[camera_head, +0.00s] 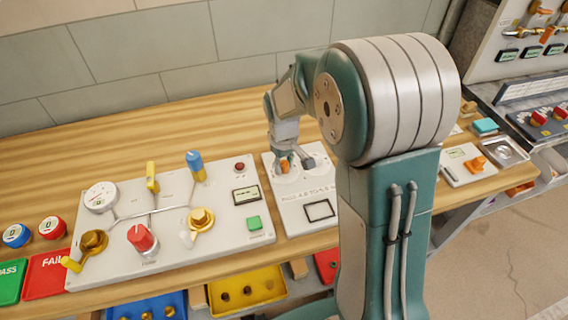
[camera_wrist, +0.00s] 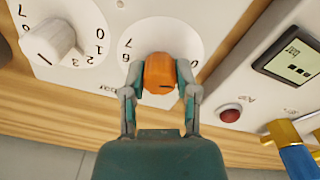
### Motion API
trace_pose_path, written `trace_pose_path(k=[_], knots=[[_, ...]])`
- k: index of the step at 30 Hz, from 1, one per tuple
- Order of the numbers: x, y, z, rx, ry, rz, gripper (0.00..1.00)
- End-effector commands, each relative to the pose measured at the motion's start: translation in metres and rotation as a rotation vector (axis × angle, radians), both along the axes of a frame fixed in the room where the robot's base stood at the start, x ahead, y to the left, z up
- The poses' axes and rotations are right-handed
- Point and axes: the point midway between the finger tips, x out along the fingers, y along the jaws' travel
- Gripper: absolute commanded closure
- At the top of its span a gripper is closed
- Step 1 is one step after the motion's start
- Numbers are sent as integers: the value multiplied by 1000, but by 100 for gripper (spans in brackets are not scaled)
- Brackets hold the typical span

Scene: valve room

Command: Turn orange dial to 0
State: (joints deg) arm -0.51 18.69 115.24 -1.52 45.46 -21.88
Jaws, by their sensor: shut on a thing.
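The orange dial (camera_wrist: 159,73) sits on a round white scale face on a pale panel (camera_head: 296,212). In the wrist view my gripper (camera_wrist: 160,88) has one finger on each side of the dial, closed on it. A small dark mark shows on the dial's near side. In the head view the dial (camera_head: 285,167) shows small beneath my gripper (camera_head: 284,159).
A grey-white dial (camera_wrist: 48,40) with its own numbered scale stands beside the orange one. Left of the panel is a valve board (camera_head: 165,250) with a red knob (camera_head: 140,237), a blue-topped lever (camera_head: 196,166) and a yellow lever (camera_head: 152,178). A red button (camera_wrist: 230,113) is close by.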

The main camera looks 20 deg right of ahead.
Motion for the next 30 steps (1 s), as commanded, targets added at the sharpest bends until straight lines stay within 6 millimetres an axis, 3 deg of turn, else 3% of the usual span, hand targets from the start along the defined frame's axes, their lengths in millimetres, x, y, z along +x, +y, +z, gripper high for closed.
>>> trace_pose_path(k=[16,17,18,19,30], knots=[[-3,0,-5,-1,14,29,100],[-3,0,-5,-1,14,29,52],[-3,0,-5,-1,14,28,34],[-3,0,-5,-1,14,28,26],[-1,0,-2,0,6,26,26]])
